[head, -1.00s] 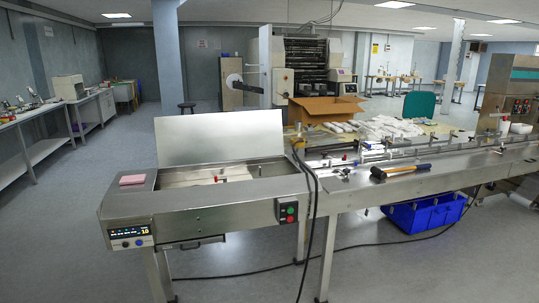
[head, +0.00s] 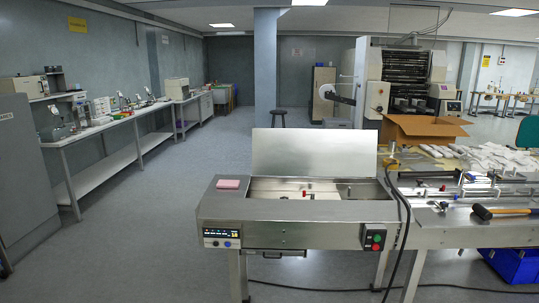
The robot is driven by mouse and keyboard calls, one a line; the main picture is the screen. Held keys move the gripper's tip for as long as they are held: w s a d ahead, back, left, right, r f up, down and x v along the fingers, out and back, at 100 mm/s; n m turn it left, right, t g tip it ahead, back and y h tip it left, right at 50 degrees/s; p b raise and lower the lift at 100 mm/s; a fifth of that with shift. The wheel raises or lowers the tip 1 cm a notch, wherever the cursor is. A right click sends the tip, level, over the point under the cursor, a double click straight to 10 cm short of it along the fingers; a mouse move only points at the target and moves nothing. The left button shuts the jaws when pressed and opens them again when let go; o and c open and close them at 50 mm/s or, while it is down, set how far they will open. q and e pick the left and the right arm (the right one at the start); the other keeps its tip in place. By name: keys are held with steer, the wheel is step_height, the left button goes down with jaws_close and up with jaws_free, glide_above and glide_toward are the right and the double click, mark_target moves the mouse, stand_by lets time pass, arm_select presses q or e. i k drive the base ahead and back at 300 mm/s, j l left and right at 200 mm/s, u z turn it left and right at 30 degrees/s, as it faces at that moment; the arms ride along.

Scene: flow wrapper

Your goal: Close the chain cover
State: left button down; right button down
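The chain cover (head: 314,151) is a flat metal lid standing upright, open, along the back of the machine's left end section (head: 300,210). Below it the opening (head: 270,188) shows a pale inside with a small red-topped part (head: 304,194). Neither of my grippers shows in the head view.
A pink block (head: 229,184) lies on the left of the machine top. A control panel (head: 221,237) and a button box (head: 373,237) are on its front. A dark cable (head: 407,215) hangs at the right. A hammer (head: 500,211) lies on the conveyor. Floor at left is clear.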

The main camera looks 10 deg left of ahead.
mark_target(282, 153)
steer(key=i+j+u, duration=0.1)
steer(key=u, duration=0.3)
steer(key=i+j+u, duration=0.2)
steer(key=u, duration=0.2)
steer(key=i+j+u, duration=0.15)
steer(key=u, duration=0.25)
steer(key=i+u, duration=0.2)
steer(key=u, duration=0.2)
steer(key=i+z, duration=0.1)
steer(key=i, duration=0.5)
steer(key=i+z, duration=0.15)
steer(key=i, duration=0.5)
steer(key=i+j+z, duration=0.1)
steer(key=i, duration=0.5)
steer(key=i+j+z, duration=0.15)
steer(key=i, duration=0.45)
steer(key=i+l+z, duration=0.15)
steer(key=i+z, duration=0.35)
steer(key=i, duration=0.45)
steer(key=i+j+z, duration=0.25)
steer(key=i+z, duration=0.2)
steer(key=i, duration=0.45)
steer(key=i+z, duration=0.1)
steer(key=i, duration=0.45)
steer(key=i+j, duration=0.15)
steer(key=i, duration=0.4)
steer(key=i+j+z, duration=0.15)
steer(key=i, duration=0.4)
steer(key=z, duration=3.3)
